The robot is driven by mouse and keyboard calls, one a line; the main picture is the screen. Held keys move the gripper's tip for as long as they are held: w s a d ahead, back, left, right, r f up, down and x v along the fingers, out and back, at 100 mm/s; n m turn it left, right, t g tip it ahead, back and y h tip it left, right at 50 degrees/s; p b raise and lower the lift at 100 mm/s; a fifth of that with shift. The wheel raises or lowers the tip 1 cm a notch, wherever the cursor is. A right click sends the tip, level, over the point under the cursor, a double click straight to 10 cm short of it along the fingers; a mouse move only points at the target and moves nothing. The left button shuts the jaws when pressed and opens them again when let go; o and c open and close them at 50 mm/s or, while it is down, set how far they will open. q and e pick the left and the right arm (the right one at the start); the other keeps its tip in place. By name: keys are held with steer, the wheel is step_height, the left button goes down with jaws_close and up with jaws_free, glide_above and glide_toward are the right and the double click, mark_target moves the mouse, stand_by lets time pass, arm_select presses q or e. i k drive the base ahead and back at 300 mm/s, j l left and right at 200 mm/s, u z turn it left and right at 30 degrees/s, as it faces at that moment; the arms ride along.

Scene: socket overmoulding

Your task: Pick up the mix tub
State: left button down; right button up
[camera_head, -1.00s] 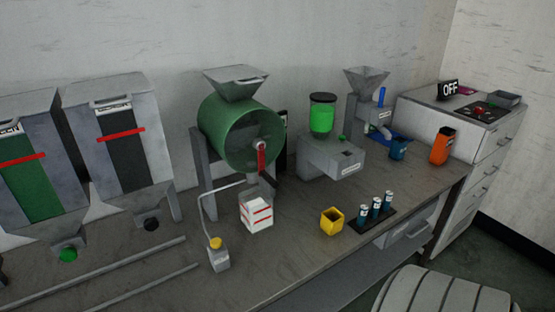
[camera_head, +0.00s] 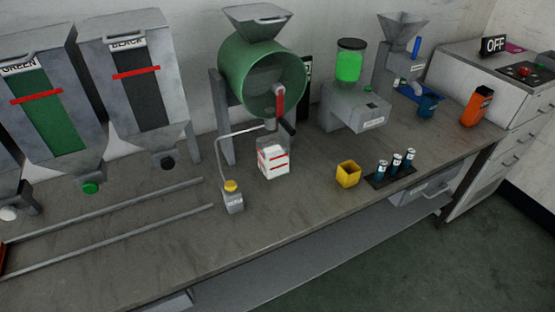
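A white square tub with red stripes (camera_head: 273,161) stands upright on the bench below the green mixer drum (camera_head: 262,80); no label naming it the mix tub is readable. A smaller yellow open box (camera_head: 348,174) stands on the bench to its right. Neither of my grippers is in view, and nothing is touching the tub.
A small grey bottle with a yellow cap and bent tube (camera_head: 232,198) stands left of the tub. A dark rack with blue-and-white cylinders (camera_head: 390,172) is to the right. Two rails (camera_head: 110,241) lie at left. The bench front (camera_head: 290,215) is clear.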

mark_target(273, 157)
steer(key=u, duration=1.65)
steer(key=z, duration=1.65)
steer(key=l, duration=0.45)
steer(key=i+l+z, duration=0.1)
steer(key=l, duration=0.4)
steer(key=i+l, duration=0.1)
steer(key=l, duration=0.35)
steer(key=i+l+z, duration=0.1)
steer(key=l, duration=0.35)
